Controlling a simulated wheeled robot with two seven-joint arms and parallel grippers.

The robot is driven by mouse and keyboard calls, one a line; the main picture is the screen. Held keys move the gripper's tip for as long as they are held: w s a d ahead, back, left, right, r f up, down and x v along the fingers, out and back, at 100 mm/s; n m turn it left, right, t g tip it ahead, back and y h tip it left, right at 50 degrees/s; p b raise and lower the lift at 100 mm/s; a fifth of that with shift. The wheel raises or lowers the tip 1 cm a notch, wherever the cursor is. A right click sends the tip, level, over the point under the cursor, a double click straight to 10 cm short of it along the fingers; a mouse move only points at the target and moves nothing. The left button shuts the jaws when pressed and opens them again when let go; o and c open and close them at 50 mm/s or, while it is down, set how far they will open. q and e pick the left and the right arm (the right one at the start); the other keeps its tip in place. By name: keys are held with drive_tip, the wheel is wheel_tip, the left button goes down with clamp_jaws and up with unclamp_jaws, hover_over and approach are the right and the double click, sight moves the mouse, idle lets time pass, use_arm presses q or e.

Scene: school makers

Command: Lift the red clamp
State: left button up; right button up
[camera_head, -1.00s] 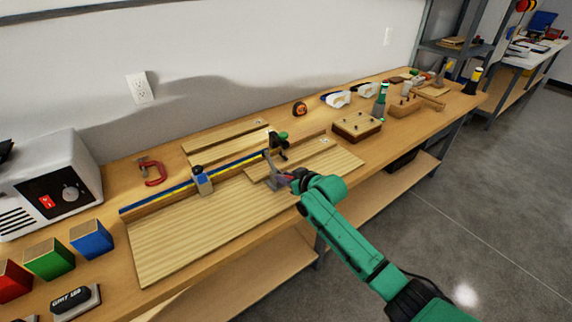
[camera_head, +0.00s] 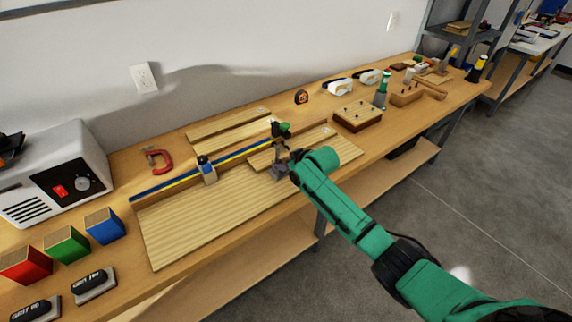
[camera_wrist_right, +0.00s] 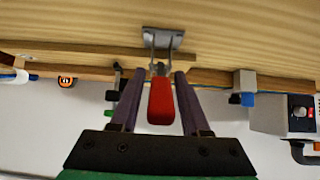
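A red C-clamp (camera_head: 158,160) lies on the bench near the wall, left of the long boards and apart from my gripper. A grey metal toggle clamp (camera_head: 278,173) stands on the wide board. In the right wrist view its red handle (camera_wrist_right: 161,102) points toward my palm, with its metal base (camera_wrist_right: 163,38) on the wood. My right gripper (camera_head: 291,158) is at this toggle clamp. In the right wrist view, its fingers (camera_wrist_right: 158,78) stand on both sides of the red handle, with narrow gaps showing, so it looks open. My left gripper is out of view.
A blue bar clamp (camera_head: 207,170) lies along the boards behind the toggle clamp. A dark clamp with a green handle (camera_head: 283,130) is close behind my gripper. A pegged wooden block (camera_head: 358,115) stands to the right. The wide board's left part (camera_head: 190,222) is clear.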

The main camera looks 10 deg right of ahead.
idle(0.3)
drive_tip(key=v, duration=1.4)
drive_tip(key=shift+s, duration=0.25)
drive_tip(key=s+d+f+m+g+h, duration=0.15)
drive_tip(key=d+f, duration=0.25)
drive_tip(key=f, duration=0.6)
drive_tip(key=s+d+f+m+h, duration=0.1)
drive_tip(key=s+d+f, duration=0.15)
drive_tip(key=f, duration=0.85)
drive_tip(key=s+d+f+g, duration=0.25)
drive_tip(key=s+f, duration=0.55)
drive_tip(key=f, duration=0.4)
drive_tip(key=s+f+g, duration=0.1)
drive_tip(key=s+f, duration=0.4)
drive_tip(key=s, duration=0.5)
drive_tip(key=s+a+f+g, duration=0.1)
drive_tip(key=s+f, duration=0.5)
drive_tip(key=s, duration=0.5)
drive_tip(key=s+f+g+h, duration=0.1)
drive_tip(key=s+f, duration=0.4)
drive_tip(key=s, duration=0.6)
drive_tip(key=shift+s+a+f+g, duration=0.25)
drive_tip(key=shift+a+f+g, duration=0.1)
drive_tip(key=shift+g, duration=0.15)
